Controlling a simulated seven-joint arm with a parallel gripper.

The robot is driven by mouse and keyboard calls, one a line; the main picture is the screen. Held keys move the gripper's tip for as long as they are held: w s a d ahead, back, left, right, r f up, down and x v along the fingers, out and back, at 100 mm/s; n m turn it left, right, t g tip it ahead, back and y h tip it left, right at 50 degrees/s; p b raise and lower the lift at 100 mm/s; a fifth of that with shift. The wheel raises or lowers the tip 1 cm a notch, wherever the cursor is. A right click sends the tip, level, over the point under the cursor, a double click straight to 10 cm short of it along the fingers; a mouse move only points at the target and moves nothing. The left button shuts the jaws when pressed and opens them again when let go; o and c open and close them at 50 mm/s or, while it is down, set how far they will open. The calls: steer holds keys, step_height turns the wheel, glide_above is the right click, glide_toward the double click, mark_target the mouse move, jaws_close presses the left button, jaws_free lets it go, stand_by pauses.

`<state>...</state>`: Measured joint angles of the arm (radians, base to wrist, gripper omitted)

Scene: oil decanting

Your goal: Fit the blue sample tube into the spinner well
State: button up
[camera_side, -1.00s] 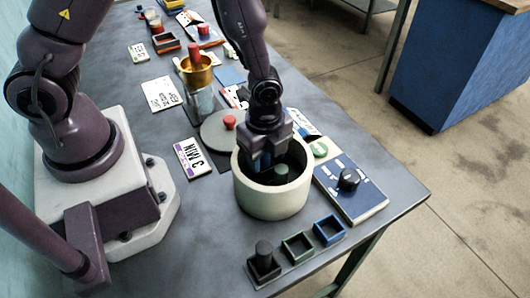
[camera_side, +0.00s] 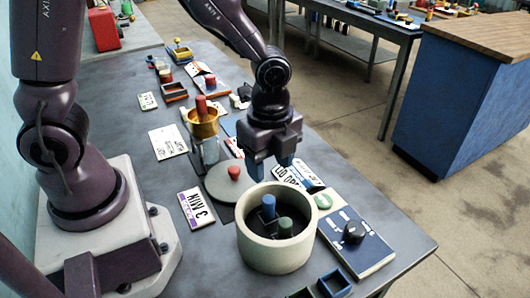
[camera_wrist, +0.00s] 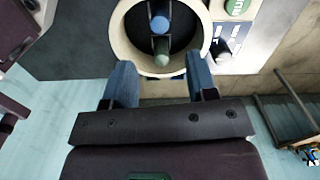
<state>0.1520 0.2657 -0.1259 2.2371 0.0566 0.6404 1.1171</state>
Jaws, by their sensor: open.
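The spinner is an open cream drum (camera_side: 262,255) with a dark inside, and its rim also shows in the wrist view (camera_wrist: 122,35). The blue sample tube (camera_side: 268,207) stands upright inside it, with its blue top (camera_wrist: 159,20) in view. A green tube (camera_side: 285,227) stands beside it in the same drum, also in the wrist view (camera_wrist: 162,54). The wells' lower parts are hidden, so seating depth cannot be told. My gripper (camera_side: 271,170) is above the drum's back rim, open and empty, its blue fingers apart and clear of both tubes.
A grey round lid with a red knob (camera_side: 234,173) lies behind the drum. A blue control panel (camera_side: 365,246) with a black knob is at its right. Small square holders (camera_side: 333,284) stand at the front edge. Several cards and containers crowd the table behind.

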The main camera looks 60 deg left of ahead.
steer(key=s+a+r+n+t, duration=0.2)
steer(key=s+a+r+n, duration=0.2)
steer(key=r+n, duration=0.4)
steer(key=s+a+r+n+t, duration=0.3)
steer(key=s+r+n, duration=0.3)
steer(key=r+n, duration=0.2)
steer(key=shift+a+r+t, duration=0.3)
steer(key=shift+a+r, duration=0.25)
steer(key=shift+r, duration=0.15)
